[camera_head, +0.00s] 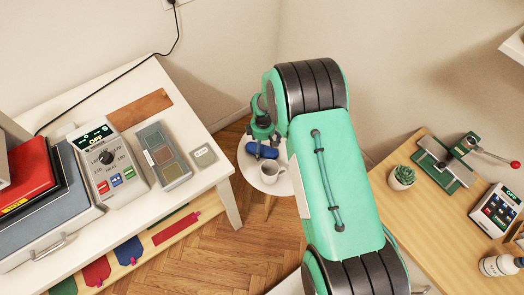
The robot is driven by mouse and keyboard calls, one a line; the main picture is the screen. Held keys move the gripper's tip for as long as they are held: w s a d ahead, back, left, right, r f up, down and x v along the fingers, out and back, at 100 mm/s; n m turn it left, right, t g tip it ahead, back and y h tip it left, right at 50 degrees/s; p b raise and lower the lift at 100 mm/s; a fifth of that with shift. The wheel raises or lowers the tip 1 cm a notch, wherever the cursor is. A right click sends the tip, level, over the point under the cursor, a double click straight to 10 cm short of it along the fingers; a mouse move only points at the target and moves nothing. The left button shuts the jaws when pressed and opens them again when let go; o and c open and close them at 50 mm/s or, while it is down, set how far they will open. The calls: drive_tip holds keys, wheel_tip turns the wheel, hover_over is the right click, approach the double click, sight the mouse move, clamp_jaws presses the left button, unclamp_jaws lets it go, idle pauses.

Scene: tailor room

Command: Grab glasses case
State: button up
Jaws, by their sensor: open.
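A dark blue rounded case (262,150), which looks like the glasses case, lies on a small round white table (268,183) in the middle of the view. My gripper (262,138) is over the table, just behind the case in the picture. Its jaws are open and small in the view. I cannot tell whether the fingers touch the case or hang above it. My green arm reaches in from the lower right and covers the right part of the round table.
A white table (205,118) with devices stands left. A wooden desk (433,215) with a potted plant (402,177) and a press (445,165) stands right. Wooden floor shows between.

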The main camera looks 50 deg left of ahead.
sight(263, 146)
drive_tip(key=c, duration=1.3)
drive_tip(key=shift+c, duration=0.2)
wheel_tip(263, 146, up, 18)
drive_tip(key=p, duration=0.3)
drive_tip(key=shift+p, duration=0.3)
